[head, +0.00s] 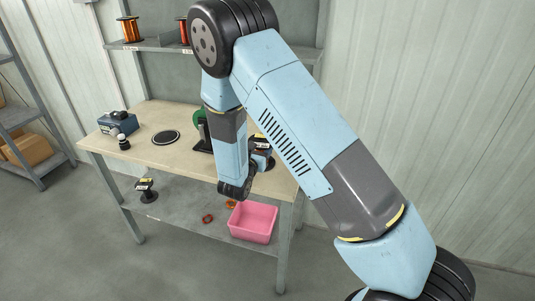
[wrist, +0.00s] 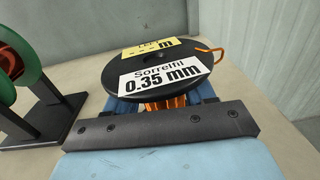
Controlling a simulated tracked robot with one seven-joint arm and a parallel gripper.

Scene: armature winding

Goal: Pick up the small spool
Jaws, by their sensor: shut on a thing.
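The small spool (wrist: 160,72) has a black round top flange, a white label reading "Sorrelfil 0.35 mm", a yellow label partly turned away and orange wire below, with a loose wire loop at its right. My gripper (wrist: 165,104) is shut on it, with blue finger parts showing under the flange. In the head view the spool (head: 262,142) shows at the right end of the workbench, partly hidden by my arm, with my gripper (head: 261,160) at it. I cannot tell whether the spool touches the bench.
A green wheel on a black stand (wrist: 50,118) is close on the left. The workbench (head: 160,155) also holds a black disc (head: 165,137) and a blue box (head: 117,123). Below are another black spool (head: 146,188) and a pink bin (head: 252,222). A wall is behind.

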